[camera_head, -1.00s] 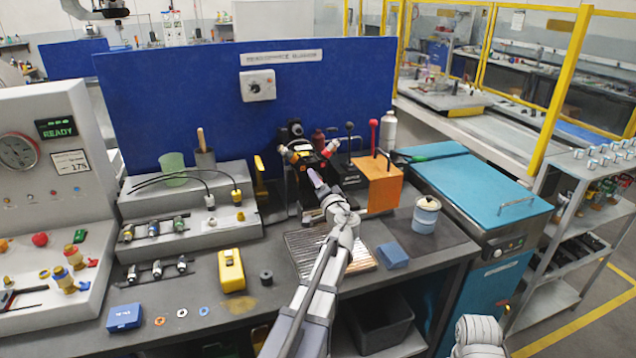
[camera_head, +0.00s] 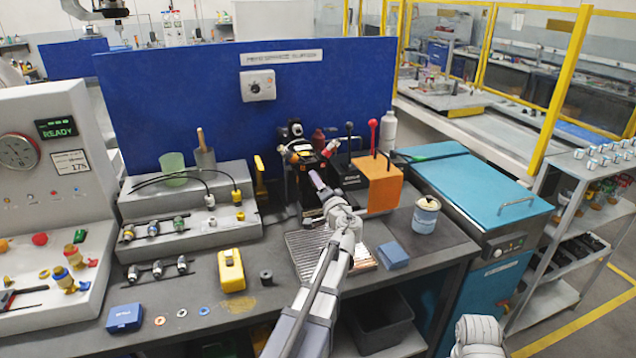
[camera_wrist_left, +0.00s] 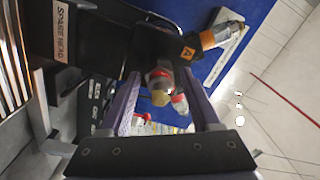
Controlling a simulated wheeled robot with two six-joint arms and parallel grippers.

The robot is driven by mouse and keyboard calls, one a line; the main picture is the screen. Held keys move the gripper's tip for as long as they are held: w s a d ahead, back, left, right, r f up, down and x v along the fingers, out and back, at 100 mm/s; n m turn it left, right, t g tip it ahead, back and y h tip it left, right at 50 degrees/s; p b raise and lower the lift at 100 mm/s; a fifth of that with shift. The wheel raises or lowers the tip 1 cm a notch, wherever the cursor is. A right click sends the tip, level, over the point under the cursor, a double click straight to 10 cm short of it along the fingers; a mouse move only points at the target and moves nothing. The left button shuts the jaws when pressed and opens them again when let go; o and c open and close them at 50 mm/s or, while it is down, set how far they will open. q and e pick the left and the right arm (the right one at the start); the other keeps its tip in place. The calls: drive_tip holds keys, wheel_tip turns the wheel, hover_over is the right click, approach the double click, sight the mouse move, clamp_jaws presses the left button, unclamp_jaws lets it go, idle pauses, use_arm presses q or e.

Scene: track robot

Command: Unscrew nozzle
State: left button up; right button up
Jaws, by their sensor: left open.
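A nozzle (camera_wrist_left: 160,84) with a tan tip and a red ring sits on the black fixture in the left wrist view. The black fixture (camera_head: 306,178) stands at the back of the bench, with coloured fittings on its top. My left gripper (camera_head: 316,178) is in front of the fixture, pointing at it. In the left wrist view its two purple-grey fingers (camera_wrist_left: 163,105) are apart, one on each side of the nozzle, with gaps visible. In the head view the gripper and fixture partly hide the nozzle.
An orange block (camera_head: 379,185) with levers stands right of the fixture. A ribbed metal tray (camera_head: 303,250) lies below my left arm. A second fitting with an orange collar (camera_wrist_left: 222,35) sticks out beside the nozzle. A yellow box (camera_head: 231,271) and a stepped rack (camera_head: 185,238) stand left.

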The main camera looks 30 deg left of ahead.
use_arm(q)
drive_tip(key=m, duration=0.9)
drive_tip(key=shift+m, duration=1.2)
drive_tip(key=m, duration=1.1)
drive_tip(key=shift+m, duration=0.5)
